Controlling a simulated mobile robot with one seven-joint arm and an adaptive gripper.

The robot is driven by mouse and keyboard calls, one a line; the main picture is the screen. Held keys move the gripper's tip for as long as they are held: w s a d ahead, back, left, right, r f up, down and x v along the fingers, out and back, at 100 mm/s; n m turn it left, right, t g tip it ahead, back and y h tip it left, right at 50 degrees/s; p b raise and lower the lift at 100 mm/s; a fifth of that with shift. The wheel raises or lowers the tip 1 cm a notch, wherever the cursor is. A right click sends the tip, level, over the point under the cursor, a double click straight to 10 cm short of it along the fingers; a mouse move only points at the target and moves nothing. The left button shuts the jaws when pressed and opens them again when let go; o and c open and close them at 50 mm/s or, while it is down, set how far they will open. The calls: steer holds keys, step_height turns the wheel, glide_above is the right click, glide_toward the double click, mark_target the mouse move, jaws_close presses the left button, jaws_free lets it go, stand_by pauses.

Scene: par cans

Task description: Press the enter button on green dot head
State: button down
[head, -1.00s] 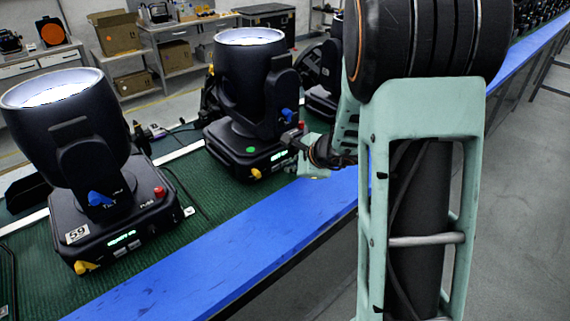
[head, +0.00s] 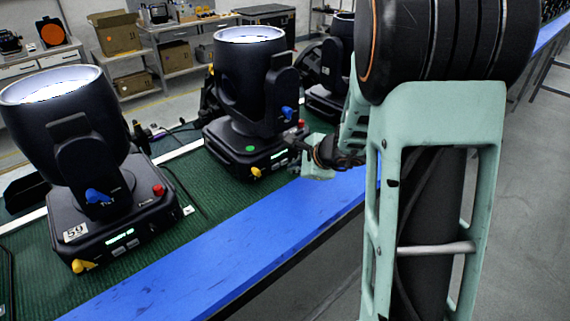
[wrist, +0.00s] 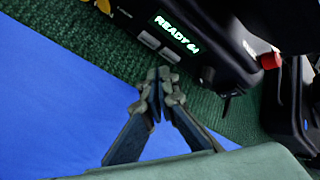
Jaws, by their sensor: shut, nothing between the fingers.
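The green dot head (head: 246,136) is a black moving light with a lit round top, standing on the green mat. Its green dot (head: 250,149) is on the base, beside a lit display, a yellow knob (head: 256,172) and a red knob (head: 301,124). In the wrist view its display (wrist: 176,32) reads "READY", with pale buttons (wrist: 158,46) below it. My gripper (wrist: 158,76) is shut and empty, its tips just short of the base's front face near the buttons. In the head view my gripper (head: 297,146) is at the base's right front, partly hidden by my arm.
Another head (head: 100,200) labelled 59 stands at the left, with a third head (head: 330,92) behind to the right. A blue strip (head: 240,245) runs along the bench's front edge and is clear. A black cable lies on the mat between the two nearer heads.

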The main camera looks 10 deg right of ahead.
steer(key=shift+s+d+b, duration=0.2)
steer(key=shift+s+d, duration=0.25)
steer(key=shift+s, duration=0.3)
steer(key=shift+s+d+b, duration=0.25)
steer(key=shift+s+d, duration=0.15)
steer(key=shift+s, duration=0.3)
steer(key=shift+s+d+b, duration=0.2)
steer(key=shift+s+d, duration=0.25)
steer(key=shift+s, duration=0.3)
